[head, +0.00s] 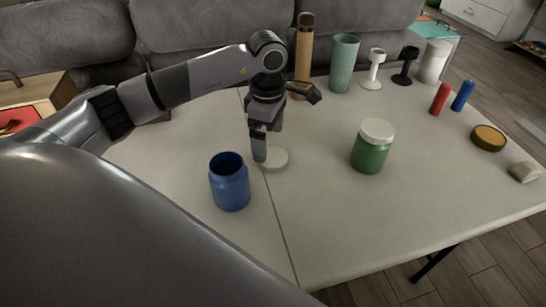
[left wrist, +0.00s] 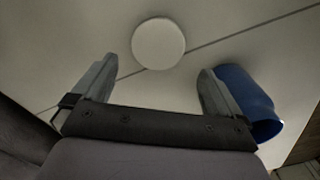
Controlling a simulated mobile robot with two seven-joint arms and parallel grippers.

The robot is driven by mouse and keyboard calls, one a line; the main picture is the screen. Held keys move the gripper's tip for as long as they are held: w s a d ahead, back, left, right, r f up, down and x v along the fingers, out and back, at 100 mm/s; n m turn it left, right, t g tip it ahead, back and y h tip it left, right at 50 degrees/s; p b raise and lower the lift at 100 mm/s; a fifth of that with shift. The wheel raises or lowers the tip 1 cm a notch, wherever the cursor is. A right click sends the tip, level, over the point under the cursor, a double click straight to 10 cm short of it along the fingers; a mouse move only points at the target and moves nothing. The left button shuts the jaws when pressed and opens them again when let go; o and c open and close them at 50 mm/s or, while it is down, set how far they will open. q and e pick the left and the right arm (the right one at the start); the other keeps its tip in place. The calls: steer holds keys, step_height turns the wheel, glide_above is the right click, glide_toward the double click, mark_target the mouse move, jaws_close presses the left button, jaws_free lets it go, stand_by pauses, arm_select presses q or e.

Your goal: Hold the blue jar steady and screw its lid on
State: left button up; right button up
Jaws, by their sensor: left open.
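The blue jar (head: 229,184) stands upright and open on the table, left of centre. It also shows in the left wrist view (left wrist: 246,98), beside the outer side of one finger. A round white lid (head: 276,159) lies flat on the table behind and right of the jar. In the left wrist view the lid (left wrist: 158,43) shows beyond the fingertips, between their lines. My left gripper (head: 262,157) points down near the lid, open and empty; one finger hides part of the lid in the head view. In the left wrist view its fingers (left wrist: 157,77) are spread wide. My right gripper is not in view.
A green jar with a white lid (head: 371,148) stands right of centre on the table (head: 330,230). Tall vases, two goblets, red and blue cylinders (head: 440,98) and a round yellow-topped dish (head: 488,137) line the back and right. The front middle is clear.

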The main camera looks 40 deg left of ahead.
mark_target(271, 156)
arm_select(q)
steer(key=f, duration=0.5)
steer(key=shift+w+d+f, duration=0.1)
steer(key=shift+w+d, duration=0.05)
steer(key=shift+w, duration=0.1)
steer(key=c, duration=0.9)
